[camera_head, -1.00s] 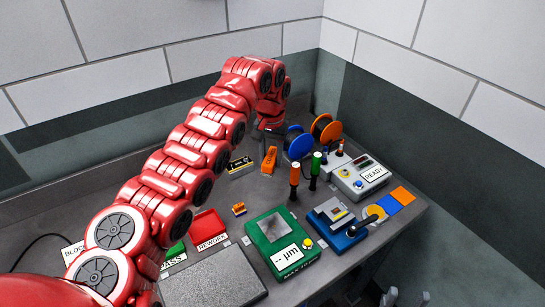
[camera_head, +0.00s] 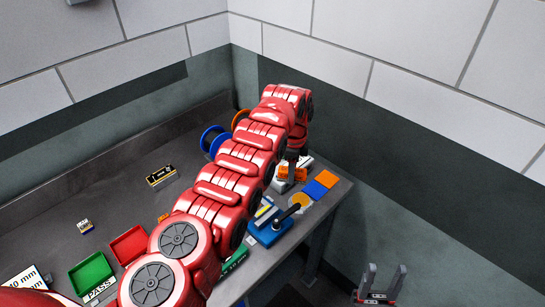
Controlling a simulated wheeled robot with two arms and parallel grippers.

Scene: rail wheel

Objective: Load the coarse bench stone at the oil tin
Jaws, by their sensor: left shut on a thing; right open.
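My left arm crosses the bench from the lower left, and its gripper (camera_head: 293,158) points down near the bench's right side. It is shut on an orange thing (camera_head: 293,174), partly hidden by the gripper and arm. I cannot tell whether that thing touches what is under it. My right gripper (camera_head: 380,284) is open and empty at the bottom right, off the bench. I cannot pick out the coarse bench stone or the oil tin for certain.
A red tray (camera_head: 128,245), green tray (camera_head: 91,273) and black-yellow box (camera_head: 160,177) lie left.

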